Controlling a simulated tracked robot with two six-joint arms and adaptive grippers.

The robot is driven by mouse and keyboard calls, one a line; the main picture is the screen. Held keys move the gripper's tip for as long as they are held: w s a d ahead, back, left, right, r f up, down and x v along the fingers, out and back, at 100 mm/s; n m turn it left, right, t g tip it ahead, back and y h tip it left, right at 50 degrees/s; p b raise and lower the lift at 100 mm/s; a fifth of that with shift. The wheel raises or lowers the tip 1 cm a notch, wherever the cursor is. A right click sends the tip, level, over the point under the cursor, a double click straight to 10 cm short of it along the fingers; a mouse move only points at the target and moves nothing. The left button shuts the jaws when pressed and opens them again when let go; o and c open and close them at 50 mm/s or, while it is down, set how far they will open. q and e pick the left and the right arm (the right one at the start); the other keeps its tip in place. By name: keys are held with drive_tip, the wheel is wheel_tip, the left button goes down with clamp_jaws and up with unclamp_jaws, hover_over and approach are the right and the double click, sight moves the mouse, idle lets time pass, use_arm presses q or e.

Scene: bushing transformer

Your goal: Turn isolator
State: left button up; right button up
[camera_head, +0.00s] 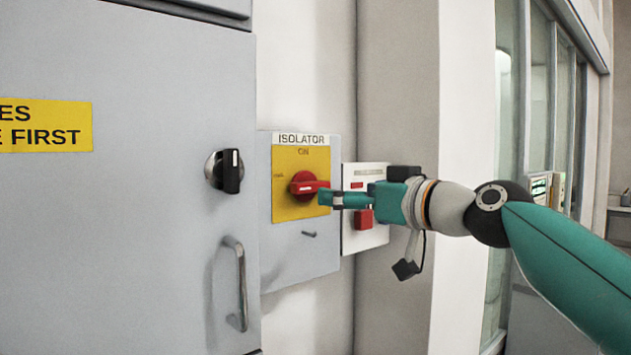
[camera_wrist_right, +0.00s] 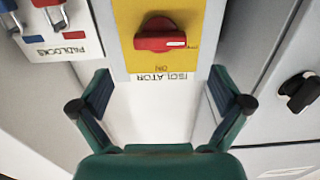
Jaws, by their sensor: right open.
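The isolator switch has a red rotary handle (camera_head: 305,185) on a yellow plate (camera_head: 285,208) marked ISOLATOR and ON. The handle lies about horizontal, across from the ON mark at the top. In the right wrist view, which is upside down, the red handle (camera_wrist_right: 160,40) sits at the top centre. My right gripper (camera_head: 325,199) comes in from the right, close in front of the plate. In the wrist view its two fingers (camera_wrist_right: 160,76) are wide apart and empty, with the handle beyond the fingertips. I cannot tell the exact gap. My left gripper is not in view.
A grey cabinet door with a black knob (camera_head: 231,171) and a bar handle (camera_head: 239,285) stands left of the isolator. A white padlock board (camera_head: 377,242) with red and blue padlocks (camera_wrist_right: 50,15) is on its right. A small peg (camera_head: 309,234) juts out below the yellow plate.

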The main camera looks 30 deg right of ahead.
sight(315, 189)
drive_tip(key=w, duration=0.3)
drive_tip(key=w+p, duration=0.1)
drive_tip(key=w, duration=0.2)
drive_tip(key=w+p, duration=0.1)
drive_tip(key=w, duration=0.1)
drive_tip(key=shift+w+a, duration=0.35)
drive_tip(key=shift+w, duration=0.05)
drive_tip(key=c, duration=1)
drive_tip(key=shift+c, duration=0.2)
